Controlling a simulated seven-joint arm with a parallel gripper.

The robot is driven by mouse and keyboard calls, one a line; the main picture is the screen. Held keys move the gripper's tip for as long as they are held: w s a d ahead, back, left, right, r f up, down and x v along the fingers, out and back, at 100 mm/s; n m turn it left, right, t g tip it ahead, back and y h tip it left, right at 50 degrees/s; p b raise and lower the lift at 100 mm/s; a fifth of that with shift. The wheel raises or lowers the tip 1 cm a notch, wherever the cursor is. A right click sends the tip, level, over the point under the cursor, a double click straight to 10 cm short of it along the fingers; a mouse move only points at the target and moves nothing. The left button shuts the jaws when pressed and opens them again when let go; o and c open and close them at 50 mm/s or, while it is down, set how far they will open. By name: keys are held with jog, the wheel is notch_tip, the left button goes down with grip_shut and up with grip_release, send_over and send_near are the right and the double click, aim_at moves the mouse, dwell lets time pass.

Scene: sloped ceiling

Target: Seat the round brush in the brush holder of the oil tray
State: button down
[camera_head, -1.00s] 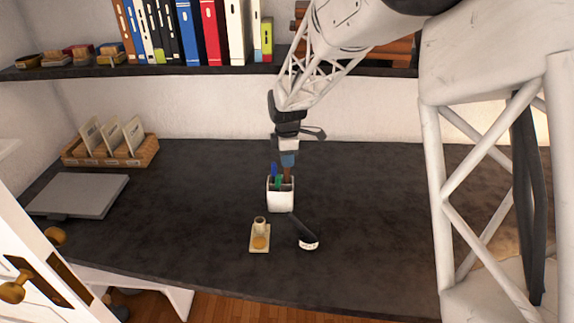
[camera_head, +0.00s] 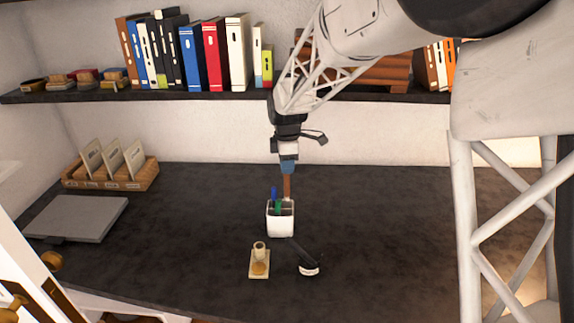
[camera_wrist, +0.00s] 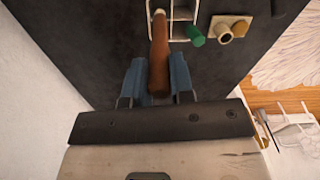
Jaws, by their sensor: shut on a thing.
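My gripper (camera_head: 288,167) is shut on the brown handle of the round brush (camera_head: 287,187), which hangs upright over the white divided cup (camera_head: 280,222). The brush also shows between the blue fingers in the wrist view (camera_wrist: 160,52). Its pale lower end overlaps the cup's rim there; I cannot tell whether it is clear of the cup. The oil tray (camera_head: 259,272) is a small cream plate in front of the cup, with an upright, open, round brush holder (camera_head: 259,248) and an amber round patch. The tray shows at the top right of the wrist view (camera_wrist: 248,8).
A blue item (camera_head: 273,197) and a green item (camera_head: 278,208) stand in the cup. A black tool with a pale end (camera_head: 303,257) lies just right of the oil tray. A grey slab (camera_head: 75,217) and wooden card rack (camera_head: 110,175) are far left. The desk's right side is clear.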

jog(key=shift+s+d+r+m, duration=0.2)
jog(key=shift+s+r+m, duration=0.1)
jog(key=shift+s, duration=0.1)
jog(key=s+r+m, duration=0.2)
jog(key=s, duration=0.5)
jog(key=s+a+f+n, duration=0.1)
jog(key=s+a+n, duration=0.1)
jog(key=s+a, duration=0.5)
jog(key=shift+a+f+n, duration=0.25)
jog(key=shift+a+n, duration=0.15)
jog(key=shift+a, duration=0.05)
notch_tip(320, 180, down, 6)
jog(key=shift+f, duration=0.25)
